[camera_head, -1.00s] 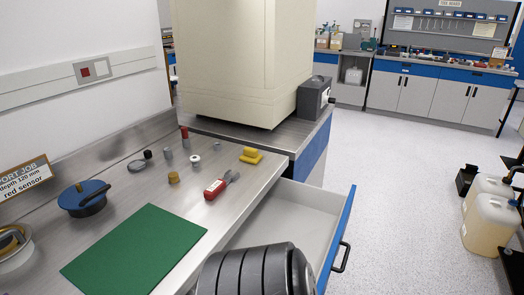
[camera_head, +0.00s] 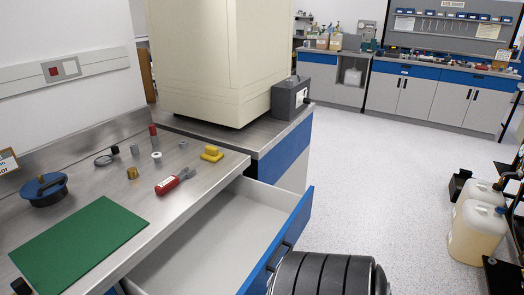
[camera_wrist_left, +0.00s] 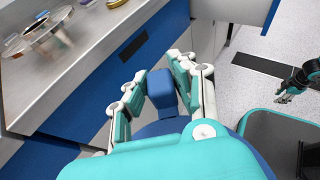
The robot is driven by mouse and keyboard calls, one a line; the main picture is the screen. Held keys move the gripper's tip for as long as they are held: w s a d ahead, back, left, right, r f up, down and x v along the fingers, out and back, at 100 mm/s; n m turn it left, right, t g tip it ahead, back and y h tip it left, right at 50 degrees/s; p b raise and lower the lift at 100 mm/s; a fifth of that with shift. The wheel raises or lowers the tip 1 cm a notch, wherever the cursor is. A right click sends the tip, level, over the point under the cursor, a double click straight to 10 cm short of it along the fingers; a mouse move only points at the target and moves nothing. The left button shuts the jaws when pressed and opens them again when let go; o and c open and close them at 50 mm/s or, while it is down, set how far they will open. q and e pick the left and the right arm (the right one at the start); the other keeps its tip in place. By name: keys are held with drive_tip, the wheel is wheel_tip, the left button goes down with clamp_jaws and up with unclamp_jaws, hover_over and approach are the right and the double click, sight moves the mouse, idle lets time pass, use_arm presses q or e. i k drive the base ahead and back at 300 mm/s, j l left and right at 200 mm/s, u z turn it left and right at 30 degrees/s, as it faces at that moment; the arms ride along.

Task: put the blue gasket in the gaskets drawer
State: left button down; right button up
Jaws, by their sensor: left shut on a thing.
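In the left wrist view, my left gripper (camera_wrist_left: 160,92) is shut on a blue piece, seemingly the blue gasket (camera_wrist_left: 161,88), with an upright tab between the fingers and a wider blue part below. The fingers and teal palm hide some of it. In the head view this gripper and the piece are out of sight. An open drawer (camera_head: 205,245) with a blue front juts out below the bench; its visible inside is empty. I cannot read a label on it. A dark jointed hand, probably my right gripper (camera_wrist_left: 297,84), shows at the right of the wrist view; its jaw state is unclear.
The bench carries a green mat (camera_head: 80,245), a blue lidded pot (camera_head: 44,190), a yellow piece (camera_head: 211,153), a red-handled tool (camera_head: 174,181) and several small parts. A cream cabinet (camera_head: 220,60) stands behind. Jugs (camera_head: 476,232) stand right; the floor between is clear.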

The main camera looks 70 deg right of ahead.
sight(221, 257)
drive_tip(key=l+z, duration=0.4)
drive_tip(key=l, duration=0.3)
drive_tip(key=i+l+z, duration=0.1)
drive_tip(key=l+z, duration=0.3)
drive_tip(key=l, duration=0.3)
